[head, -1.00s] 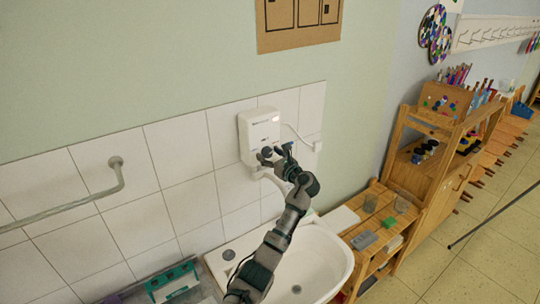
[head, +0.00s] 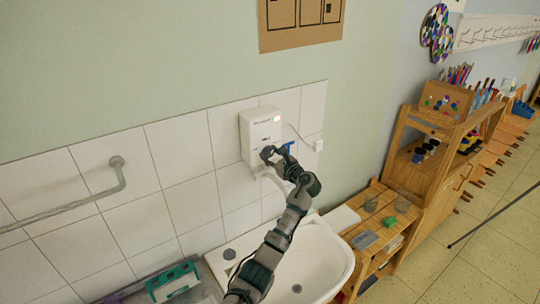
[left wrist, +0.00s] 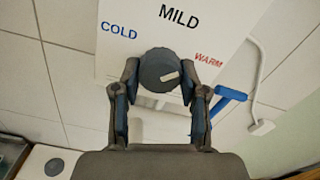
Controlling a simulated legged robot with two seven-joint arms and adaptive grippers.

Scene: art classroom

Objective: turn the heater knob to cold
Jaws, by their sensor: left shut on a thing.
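The white heater (head: 258,126) hangs on the tiled wall above the sink. In the left wrist view its front (left wrist: 140,15) reads COLD at left, MILD at the top and WARM at right. The round dark knob (left wrist: 157,66) sits below these words. Its pale pointer mark lies on the right, lower side, nearest WARM. My left gripper (head: 270,158) reaches up to the heater's lower front. In the left wrist view the gripper (left wrist: 160,84) has one finger on each side of the knob and is shut on it. My right gripper is not in view.
A blue lever (left wrist: 228,98) is close to the right finger. The white sink (head: 325,250) is below my arm. A wooden shelf (head: 405,150) stands to the right, and a grey rail (head: 75,205) is on the wall at left.

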